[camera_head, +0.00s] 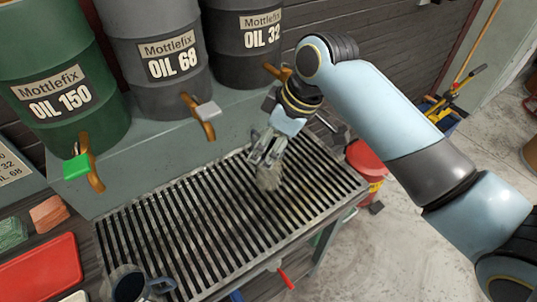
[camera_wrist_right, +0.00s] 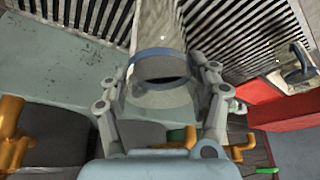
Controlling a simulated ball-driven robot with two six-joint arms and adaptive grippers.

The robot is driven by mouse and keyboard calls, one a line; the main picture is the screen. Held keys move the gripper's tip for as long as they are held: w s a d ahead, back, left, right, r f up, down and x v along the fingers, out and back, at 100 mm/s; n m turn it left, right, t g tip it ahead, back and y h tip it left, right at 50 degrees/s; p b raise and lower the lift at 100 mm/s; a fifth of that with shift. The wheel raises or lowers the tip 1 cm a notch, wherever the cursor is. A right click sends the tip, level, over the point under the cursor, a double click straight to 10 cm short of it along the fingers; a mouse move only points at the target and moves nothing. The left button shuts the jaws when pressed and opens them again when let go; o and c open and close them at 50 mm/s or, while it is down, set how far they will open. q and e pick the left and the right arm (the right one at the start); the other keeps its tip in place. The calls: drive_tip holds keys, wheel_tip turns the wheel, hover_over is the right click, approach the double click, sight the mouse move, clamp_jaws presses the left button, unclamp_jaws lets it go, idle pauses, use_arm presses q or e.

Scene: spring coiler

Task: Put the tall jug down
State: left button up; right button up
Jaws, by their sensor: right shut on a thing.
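My right gripper (camera_head: 265,157) is shut on the tall jug (camera_head: 268,180), a mottled grey vessel over the slatted drain table (camera_head: 215,262). In the right wrist view the jug (camera_wrist_right: 160,28) lies between the two fingers. Its blue rim and dark mouth face the camera and its body reaches away toward the slats. I cannot tell whether its base touches them. A second jug (camera_head: 130,286), dark inside with a side handle, stands at the table's near left corner. My left gripper is not in view.
Green (camera_head: 62,55), grey (camera_head: 150,15) and dark drums (camera_head: 240,55) with taps stand on a ledge behind the table. A red tray (camera_head: 40,270) lies at lower left. A red bucket (camera_head: 366,160) stands right of the table. The middle slats are clear.

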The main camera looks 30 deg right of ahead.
drive_tip(key=shift+f, duration=1.9)
drive_tip(key=o, duration=1.2)
drive_tip(key=shift+f, duration=0.1)
drive_tip(key=o, duration=0.5)
drive_tip(key=shift+o, duration=0.2)
